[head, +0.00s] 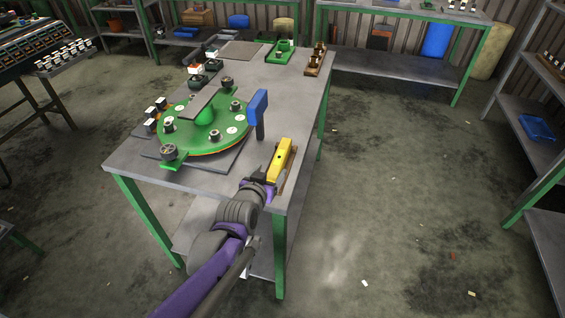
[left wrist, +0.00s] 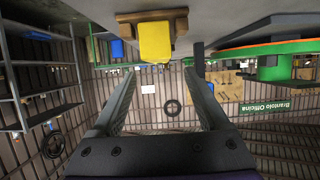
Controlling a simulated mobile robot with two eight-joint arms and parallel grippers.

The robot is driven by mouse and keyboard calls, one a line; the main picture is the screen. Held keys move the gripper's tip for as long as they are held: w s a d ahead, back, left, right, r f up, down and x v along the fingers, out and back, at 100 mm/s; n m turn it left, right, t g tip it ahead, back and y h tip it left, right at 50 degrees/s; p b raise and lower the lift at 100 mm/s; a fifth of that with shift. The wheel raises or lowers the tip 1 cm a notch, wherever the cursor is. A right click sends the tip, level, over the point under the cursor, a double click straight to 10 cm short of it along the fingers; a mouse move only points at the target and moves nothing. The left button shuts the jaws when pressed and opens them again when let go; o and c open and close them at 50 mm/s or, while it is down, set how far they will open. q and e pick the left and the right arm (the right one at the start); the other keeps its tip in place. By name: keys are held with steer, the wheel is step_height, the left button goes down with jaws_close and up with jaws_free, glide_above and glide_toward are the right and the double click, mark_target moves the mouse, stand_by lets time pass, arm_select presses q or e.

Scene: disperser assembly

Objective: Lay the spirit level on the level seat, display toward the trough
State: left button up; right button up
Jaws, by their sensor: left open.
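The yellow spirit level (head: 281,158) lies in a brown wooden holder (head: 289,180) near the table's right front edge. The left wrist view, which is turned over, shows its yellow end (left wrist: 155,42) and the wooden holder (left wrist: 181,24). My left gripper (head: 262,178) is just in front of the level's near end. Its fingers (left wrist: 160,75) are apart, with nothing between them, and the level is beyond the tips. A round green disperser plate (head: 212,142) with several dark knobs sits left of the level. I cannot clearly make out the level seat or the trough. My right gripper is not in view.
A blue-headed mallet (head: 258,106) stands upright between the green plate and the level. A green fixture (head: 281,50) and a wooden rack (head: 316,60) are at the table's far end. The tabletop (head: 290,95) beyond the level is clear.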

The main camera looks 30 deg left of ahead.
mark_target(275, 166)
arm_select(q)
steer(key=x, duration=0.2)
steer(key=shift+w+a+f, duration=0.15)
steer(key=shift+w+f, duration=0.05)
steer(key=shift+w, duration=0.1)
steer(key=shift+f+b+x, duration=0.1)
steer(key=shift+b+x, duration=0.25)
steer(key=shift+x, duration=1.15)
steer(key=shift+f+b+x, duration=0.15)
steer(key=shift+b+x, duration=0.2)
steer(key=shift+x, duration=1.15)
steer(key=shift+s, duration=0.1)
steer(key=shift+d, duration=0.2)
steer(key=shift+c, duration=0.3)
jaws_close()
